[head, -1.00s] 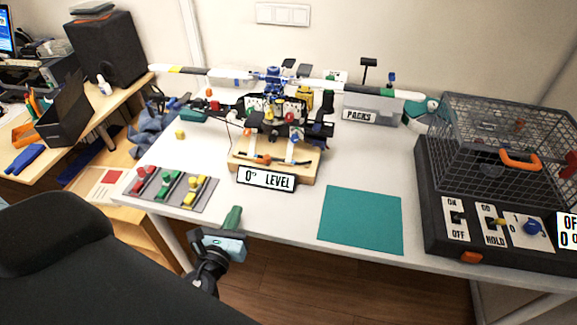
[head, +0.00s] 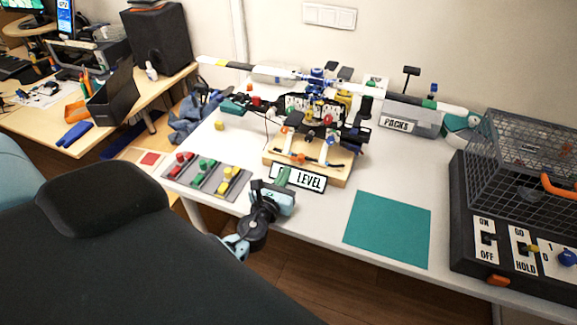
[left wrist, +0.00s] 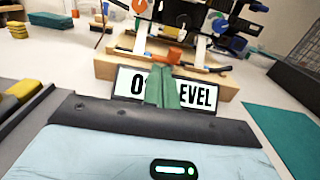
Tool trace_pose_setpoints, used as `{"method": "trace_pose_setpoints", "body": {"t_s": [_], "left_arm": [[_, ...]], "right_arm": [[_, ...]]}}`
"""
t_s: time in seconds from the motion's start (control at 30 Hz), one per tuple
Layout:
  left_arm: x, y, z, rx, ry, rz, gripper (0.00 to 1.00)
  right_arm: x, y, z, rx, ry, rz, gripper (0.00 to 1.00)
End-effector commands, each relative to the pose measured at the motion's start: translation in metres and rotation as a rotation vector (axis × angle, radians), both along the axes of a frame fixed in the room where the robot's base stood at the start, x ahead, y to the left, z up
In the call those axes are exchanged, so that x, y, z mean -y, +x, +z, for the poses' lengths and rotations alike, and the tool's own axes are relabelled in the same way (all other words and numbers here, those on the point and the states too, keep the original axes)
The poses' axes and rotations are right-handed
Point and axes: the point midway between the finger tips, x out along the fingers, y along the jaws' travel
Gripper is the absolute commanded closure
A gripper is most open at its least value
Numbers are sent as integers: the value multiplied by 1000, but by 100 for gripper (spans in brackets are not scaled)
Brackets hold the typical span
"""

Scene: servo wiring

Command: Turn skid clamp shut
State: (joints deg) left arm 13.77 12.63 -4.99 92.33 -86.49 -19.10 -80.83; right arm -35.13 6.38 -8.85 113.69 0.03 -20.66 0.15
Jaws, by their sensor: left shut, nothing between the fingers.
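The model helicopter (head: 318,110) stands on a wooden base (head: 330,172) at the back middle of the table. A small orange piece (head: 301,158), perhaps the skid clamp, sits on the base by the dark skid bar. It also shows in the left wrist view (left wrist: 174,55), just beyond my fingertips. Its exact turn is hard to tell. My left gripper (head: 283,175) has green fingers, shut and empty, in front of the "0° LEVEL" sign (head: 311,182). In the left wrist view the fingers (left wrist: 162,72) cover the sign's middle. My right gripper is out of view.
A grey tray of red, green and yellow pieces (head: 207,176) lies left of my gripper. A teal mat (head: 388,228) lies flat to the right. A switch panel (head: 500,242) with a wire cage (head: 520,150) stands at far right. The PACKS box (head: 410,117) is behind.

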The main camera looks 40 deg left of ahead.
Motion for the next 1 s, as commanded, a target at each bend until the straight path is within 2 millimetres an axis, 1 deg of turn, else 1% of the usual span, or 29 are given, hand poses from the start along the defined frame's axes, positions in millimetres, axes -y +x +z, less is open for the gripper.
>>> {"method": "trace_pose_setpoints", "body": {"t_s": [0.03, 0.1, 0.3, 0.43, 0.73, 0.87, 1.0], "left_arm": [[-2, 9, 1, 1, -1, 1, 100], [-4, 17, 0, 1, -1, 1, 100], [-8, 32, -1, -1, 0, 0, 100], [-8, 35, 0, 0, 0, 0, 100], [-9, 35, 0, 0, 0, -2, 100], [-12, 35, -3, -1, 3, -39, 100], [-16, 36, -4, -4, 3, -114, 100]], "right_arm": [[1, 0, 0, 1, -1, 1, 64], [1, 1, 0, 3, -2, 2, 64], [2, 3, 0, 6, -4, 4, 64], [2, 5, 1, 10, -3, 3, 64], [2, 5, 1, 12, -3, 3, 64], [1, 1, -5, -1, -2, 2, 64], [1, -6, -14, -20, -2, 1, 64]]}}
